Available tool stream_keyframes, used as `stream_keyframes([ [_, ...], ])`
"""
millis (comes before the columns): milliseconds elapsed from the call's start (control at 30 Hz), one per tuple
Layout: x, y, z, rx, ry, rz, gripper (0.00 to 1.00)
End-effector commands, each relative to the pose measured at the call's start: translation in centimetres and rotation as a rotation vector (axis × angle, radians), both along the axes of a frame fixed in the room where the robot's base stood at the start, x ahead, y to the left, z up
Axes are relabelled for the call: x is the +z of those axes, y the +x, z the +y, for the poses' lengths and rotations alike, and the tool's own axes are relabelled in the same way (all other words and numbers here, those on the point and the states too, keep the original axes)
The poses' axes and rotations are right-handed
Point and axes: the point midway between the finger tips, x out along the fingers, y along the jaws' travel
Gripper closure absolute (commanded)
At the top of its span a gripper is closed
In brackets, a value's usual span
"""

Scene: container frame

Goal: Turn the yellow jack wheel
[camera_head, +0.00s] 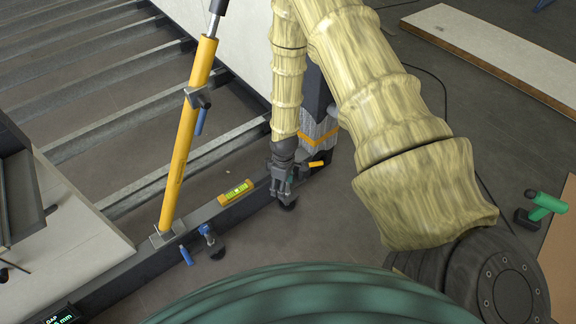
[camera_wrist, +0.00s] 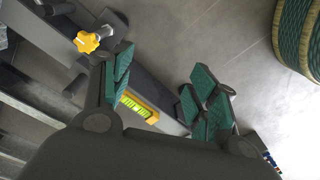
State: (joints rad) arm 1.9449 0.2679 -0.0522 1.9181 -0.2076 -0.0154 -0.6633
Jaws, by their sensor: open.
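The yellow jack wheel (camera_wrist: 87,42) is a lobed knob at the upper left of the wrist view, mounted on a dark fitting by the frame beam. In the head view a small yellow part (camera_head: 316,164) right beside my gripper appears to be the same wheel, seen edge-on. My gripper (camera_wrist: 160,88) is open, with its green-padded fingers apart and nothing between them. In the head view my gripper (camera_head: 283,190) hangs over the dark beam, close to the corner post.
A yellow spirit level (camera_head: 236,192) lies on the dark beam (camera_head: 130,268). A yellow brace (camera_head: 188,135) rises at the left, with blue-handled clamps (camera_head: 208,236) near its foot. A green drill (camera_head: 541,206) is at the right. Floor in front of the beam is mostly clear.

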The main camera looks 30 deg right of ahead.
Motion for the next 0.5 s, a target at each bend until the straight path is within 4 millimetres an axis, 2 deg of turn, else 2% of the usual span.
stream_keyframes([
  [33,-1.4,1.8,-1.2,0.029,-0.004,-0.008,0.41],
  [200,-2.1,6.3,-5.0,0.143,-0.022,-0.007,0.41],
  [333,-2.0,8.6,-7.3,0.207,-0.034,-0.003,0.41],
  [500,-1.6,10.1,-9.0,0.253,-0.043,0.002,0.41],
])
